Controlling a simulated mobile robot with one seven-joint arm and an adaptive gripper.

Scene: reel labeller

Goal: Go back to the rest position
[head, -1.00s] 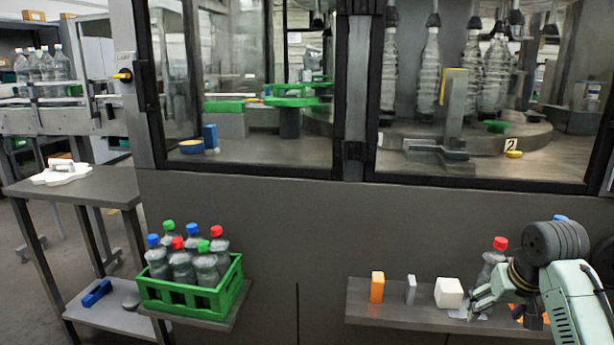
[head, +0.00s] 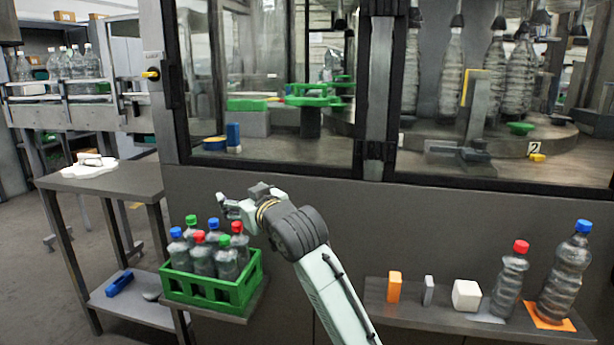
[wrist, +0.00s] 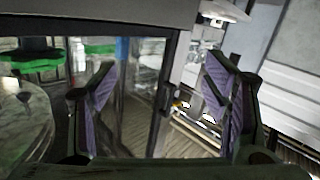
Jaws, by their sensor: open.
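My gripper (head: 228,207) is in the head view just above and behind the green crate, near its bottles. In the wrist view its two fingers (wrist: 165,105) stand wide apart with nothing between them. They face the machine's glass door and frame. My arm reaches up from the bottom middle of the head view.
A green crate (head: 212,289) with several capped bottles stands on a small shelf at left. The right shelf (head: 425,313) bears an orange block (head: 394,287), a grey block, a white cube (head: 466,295), a red-capped bottle (head: 510,280) and a blue-capped bottle (head: 566,270). A side table (head: 110,180) stands at left.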

